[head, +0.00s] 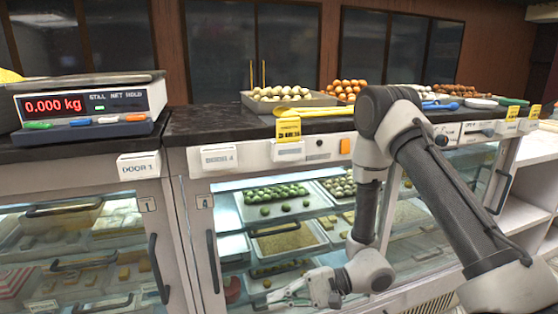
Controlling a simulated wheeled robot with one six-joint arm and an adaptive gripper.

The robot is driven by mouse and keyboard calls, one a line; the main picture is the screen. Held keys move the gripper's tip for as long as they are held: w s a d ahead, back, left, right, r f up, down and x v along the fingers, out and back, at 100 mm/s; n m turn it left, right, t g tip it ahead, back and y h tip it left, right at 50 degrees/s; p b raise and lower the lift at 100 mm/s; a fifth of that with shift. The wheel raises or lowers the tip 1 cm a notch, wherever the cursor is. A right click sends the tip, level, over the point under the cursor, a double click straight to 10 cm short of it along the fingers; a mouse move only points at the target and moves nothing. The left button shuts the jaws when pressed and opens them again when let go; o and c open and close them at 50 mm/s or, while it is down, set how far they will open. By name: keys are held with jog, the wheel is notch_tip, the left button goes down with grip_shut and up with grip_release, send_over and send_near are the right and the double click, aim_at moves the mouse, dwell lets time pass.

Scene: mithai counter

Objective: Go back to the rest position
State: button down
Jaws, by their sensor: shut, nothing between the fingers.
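My gripper (284,294) is at the bottom middle of the head view, low in front of the glass-fronted counter. It is shut and nothing shows in its fingers. My arm (378,150) rises from the lower right, bends at the top above the counter edge, and hangs down to the gripper. Behind the gripper is the counter section with trays of green sweets (272,194) on its shelves. Whether the gripper is inside the door opening or just in front of it, I cannot tell.
A scale (88,104) reading 0.000 kg stands on the left countertop. A tray of pale round sweets (290,97), orange sweets (350,88) and a yellow utensil (318,111) are on the dark countertop (215,122). Door handles (158,268) stick out. White shelves (520,190) stand at right.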

jog(key=s+d+r+n+g+h, duration=0.1)
jog(key=s+d+r+h, duration=0.15)
jog(key=d, duration=0.45)
jog(key=s+d+r+n+g+h, duration=0.2)
jog(key=d+r+h, duration=0.2)
jog(key=d, duration=0.2)
jog(key=s+d+r+n+g+h, duration=0.1)
jog(key=s+d+r+h, duration=0.25)
jog(key=d, duration=0.35)
jog(key=w+d+r+n+t+h, duration=0.1)
jog(key=w+d+r+t+h, duration=0.1)
jog(key=d+r+t, duration=0.3)
jog(key=w+d+r+h, duration=0.2)
jog(key=d, duration=0.5)
jog(key=s+d+r+t+h, duration=0.1)
jog(key=d+r+t, duration=0.1)
jog(key=r, duration=0.3)
jog(key=s+d+r+t, duration=0.2)
jog(key=r+t, duration=0.2)
jog(key=r, duration=0.2)
jog(key=shift+d+n+h, duration=0.3)
jog(key=shift+d+h, duration=0.05)
jog(key=shift+h, duration=0.05)
